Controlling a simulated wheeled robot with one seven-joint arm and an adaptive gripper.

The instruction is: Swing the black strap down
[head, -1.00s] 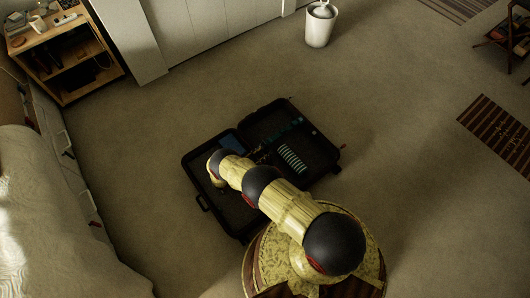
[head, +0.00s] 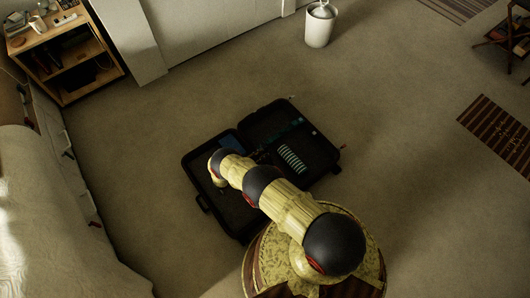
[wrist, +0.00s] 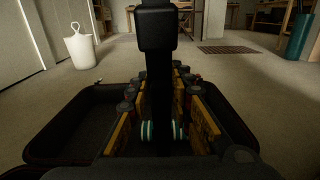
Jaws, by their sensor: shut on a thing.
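The black strap (wrist: 160,65) stands upright in the wrist view, with a thicker black block (wrist: 156,30) near its top. My gripper (wrist: 155,88) has its yellow and black fingers on both sides of the strap and is shut on it. The open black suitcase (head: 325,158) lies on the floor in the head view, and its dark rim (wrist: 50,157) also shows in the wrist view. My arm reaches over the suitcase's left half and hides the fingers and the strap in the head view.
Small items, including a white striped one (head: 292,158), lie in the suitcase. A white bin (head: 319,26) stands at the back, a wooden shelf (head: 68,50) at the back left, and a pale covered bed or sofa (head: 40,220) at the left. Carpet around the suitcase is mostly clear.

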